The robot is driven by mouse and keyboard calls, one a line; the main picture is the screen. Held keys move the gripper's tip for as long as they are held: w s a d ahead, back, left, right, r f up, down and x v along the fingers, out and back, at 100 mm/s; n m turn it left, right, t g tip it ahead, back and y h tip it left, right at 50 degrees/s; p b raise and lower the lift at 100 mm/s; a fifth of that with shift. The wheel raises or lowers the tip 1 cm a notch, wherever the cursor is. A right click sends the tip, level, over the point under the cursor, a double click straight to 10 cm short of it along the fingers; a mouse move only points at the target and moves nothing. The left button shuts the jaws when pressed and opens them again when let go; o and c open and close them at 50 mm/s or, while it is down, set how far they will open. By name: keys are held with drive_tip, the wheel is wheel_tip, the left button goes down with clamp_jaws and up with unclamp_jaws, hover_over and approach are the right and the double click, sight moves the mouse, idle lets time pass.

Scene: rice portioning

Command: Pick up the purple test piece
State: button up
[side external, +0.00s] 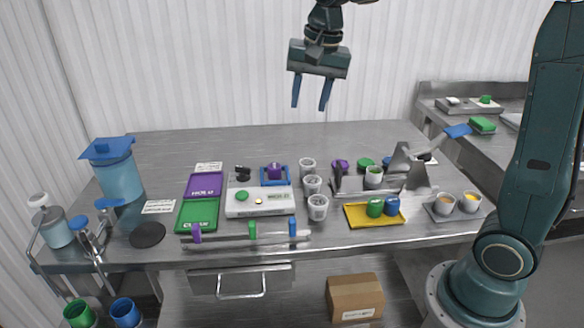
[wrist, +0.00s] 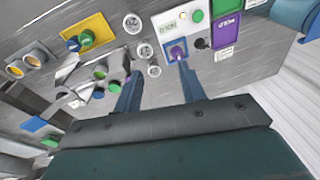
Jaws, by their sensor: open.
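A purple piece (side external: 274,171) sits in a small blue tray (side external: 289,181) near the middle of the steel table, behind the white machine. The purple piece also shows in the wrist view (wrist: 177,52), just beyond the right fingertip in the picture. My gripper (side external: 309,108) is open and empty, high above the back of the table, its two blue fingers pointing down. Other purple items are a marker-like piece (side external: 197,233) on the front rail and a round one (side external: 341,164) at the right.
A white machine (side external: 260,203), a purple mat (side external: 204,186) and a green mat (side external: 197,215) lie around the blue tray. Several white cups (side external: 312,184) stand just to its right. A metal rack (side external: 405,178) and yellow tray (side external: 358,219) are farther right. The back table is clear.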

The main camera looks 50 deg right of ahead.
drive_tip(key=w+d+f+m+g, duration=0.1)
drive_tip(key=w+f+m, duration=0.1)
drive_tip(key=w, duration=0.2)
drive_tip(key=w+d+f+m, duration=0.2)
drive_tip(key=w+f, duration=0.1)
drive_tip(key=w, duration=0.2)
drive_tip(key=m+g, duration=0.1)
drive_tip(key=m, duration=0.3)
hover_over(275, 166)
wheel_tip(275, 166, down, 7)
drive_tip(key=shift+w+a+r, duration=0.1)
drive_tip(key=shift+w, duration=0.1)
drive_tip(key=shift+f, duration=4.3)
drive_tip(key=shift+s+f, duration=0.1)
drive_tip(key=shift+f, duration=2.5)
drive_tip(key=c, duration=0.7)
